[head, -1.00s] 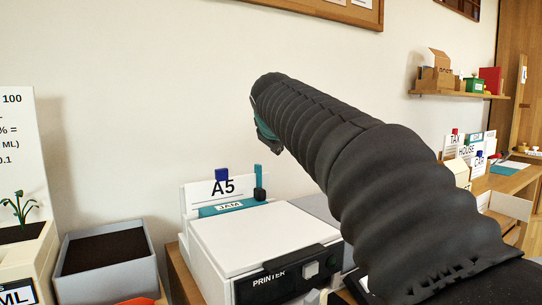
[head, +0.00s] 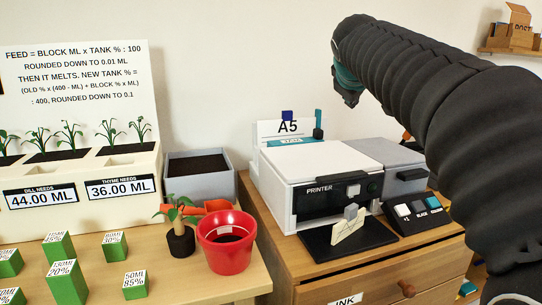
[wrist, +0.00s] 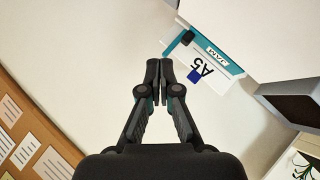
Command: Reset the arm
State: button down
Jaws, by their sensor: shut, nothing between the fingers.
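My arm, in a black ribbed sleeve, reaches in from the right side of the head view and bends at the upper middle. In the wrist view my gripper (wrist: 160,80) is shut, its two black fingertips together with nothing between them. It hangs in the air in front of the pale wall, apart from everything. In the head view the fingers are not clearly seen. The white printer (head: 318,185) with its A5 paper feed (head: 288,127) stands below and left of the arm; the A5 feed also shows in the wrist view (wrist: 205,68).
A red pot (head: 227,245), a small potted plant (head: 180,238), a grey planter (head: 200,188) and several green blocks (head: 66,283) stand on the left table. A button panel (head: 418,213) sits right of the printer. A cork board (wrist: 35,140) hangs on the wall. The air around the gripper is free.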

jog(key=s+a+f+m+g+y, duration=0.1)
jog(key=s+f+m+g, duration=0.2)
jog(key=s+f, duration=1.3)
jog(key=s+a+f+m+g+y, duration=0.1)
jog(key=s+f+m, duration=0.3)
jog(key=s+f, duration=1.3)
jog(key=shift+s+a+g+y, duration=0.3)
jog(key=shift+s+g+y, duration=0.3)
jog(key=shift+g, duration=0.3)
